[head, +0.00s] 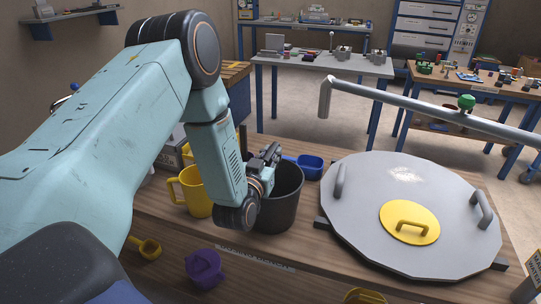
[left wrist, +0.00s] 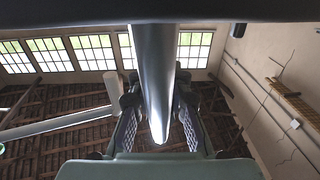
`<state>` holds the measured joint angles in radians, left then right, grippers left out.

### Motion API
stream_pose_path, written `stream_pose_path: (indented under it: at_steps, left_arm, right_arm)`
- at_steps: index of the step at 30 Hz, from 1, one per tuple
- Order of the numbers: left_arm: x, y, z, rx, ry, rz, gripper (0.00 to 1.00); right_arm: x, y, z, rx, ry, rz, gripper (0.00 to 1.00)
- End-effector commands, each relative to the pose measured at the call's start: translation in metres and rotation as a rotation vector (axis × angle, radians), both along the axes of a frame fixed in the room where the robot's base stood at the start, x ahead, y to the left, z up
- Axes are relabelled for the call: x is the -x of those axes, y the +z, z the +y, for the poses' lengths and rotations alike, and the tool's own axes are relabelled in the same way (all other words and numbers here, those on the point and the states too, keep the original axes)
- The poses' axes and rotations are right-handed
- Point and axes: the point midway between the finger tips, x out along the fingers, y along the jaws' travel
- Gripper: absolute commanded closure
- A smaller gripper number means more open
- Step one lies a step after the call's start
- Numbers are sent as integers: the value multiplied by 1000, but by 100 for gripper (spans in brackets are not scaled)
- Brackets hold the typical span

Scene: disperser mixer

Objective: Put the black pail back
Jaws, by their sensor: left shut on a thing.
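The black pail (head: 282,207) stands upright at the middle of the wooden bench in the head view, its open top facing up. I cannot tell whether its base touches the bench. My left gripper (head: 267,160) is at the pail's left side, at rim height, and is shut on it. In the left wrist view, a dark grey tapered part of the pail (left wrist: 155,85) lies between the two fingers of my left gripper (left wrist: 158,115). My left forearm hides part of the pail's left side. My right gripper is not in view.
A yellow jug (head: 192,190) stands close left of the pail. A blue scoop (head: 308,163) lies behind it. A large grey lid (head: 365,225) with a yellow cap is on the right, under a grey pipe (head: 420,108).

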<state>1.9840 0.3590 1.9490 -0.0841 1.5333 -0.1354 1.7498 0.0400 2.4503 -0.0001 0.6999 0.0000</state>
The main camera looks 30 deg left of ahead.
Motion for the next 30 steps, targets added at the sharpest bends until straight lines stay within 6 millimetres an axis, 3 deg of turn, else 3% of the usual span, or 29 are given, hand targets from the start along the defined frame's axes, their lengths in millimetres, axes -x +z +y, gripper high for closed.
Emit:
stream_pose_path:
  at_steps: [2, 3, 10, 21, 30]
  left_arm:
    - [0, -2, 0, 0, -1, -2, 100]
    - [0, -2, 0, 0, -1, 0, 79]
    - [0, -1, 0, 0, -1, 0, 59]
    - [2, 1, 0, 0, 0, 1, 59]
    - [51, 0, -12, 2, 1, 5, 59]
  right_arm:
    - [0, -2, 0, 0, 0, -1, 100]
    - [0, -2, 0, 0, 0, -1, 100]
    - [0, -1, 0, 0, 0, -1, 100]
    - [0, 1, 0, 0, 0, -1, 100]
    - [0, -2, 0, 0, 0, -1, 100]
